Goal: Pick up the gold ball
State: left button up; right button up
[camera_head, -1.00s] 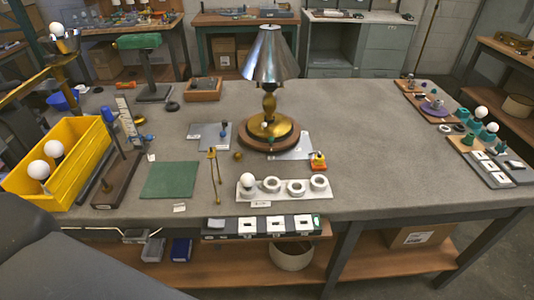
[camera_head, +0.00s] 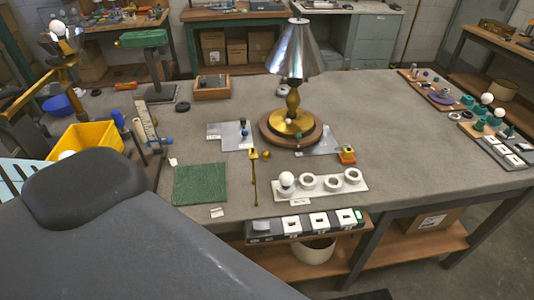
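A small gold ball (camera_head: 266,155) lies on the grey table in front of the lamp's wooden base. It sits just right of the top of a thin gold pull chain (camera_head: 254,175). The lamp (camera_head: 294,95) stands upright with a shiny metal shade and a gold stem. Neither of my grippers shows. A large dark grey link of my arm (camera_head: 120,235) fills the lower left and hides the table's near left part.
A white holder (camera_head: 335,191) with rings and a white bulb is in front of the lamp. A green mat (camera_head: 200,184) lies left of the chain. A yellow bin (camera_head: 92,137) is partly hidden at left.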

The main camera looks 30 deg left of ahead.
aim_at(266, 155)
jog(key=k+j, duration=0.15)
jog(key=j, duration=0.25)
jog(key=k+j+z, duration=0.1)
jog(key=j, duration=0.25)
jog(key=k+j, duration=0.25)
jog(key=k+j+z, duration=0.15)
jog(key=j, duration=0.35)
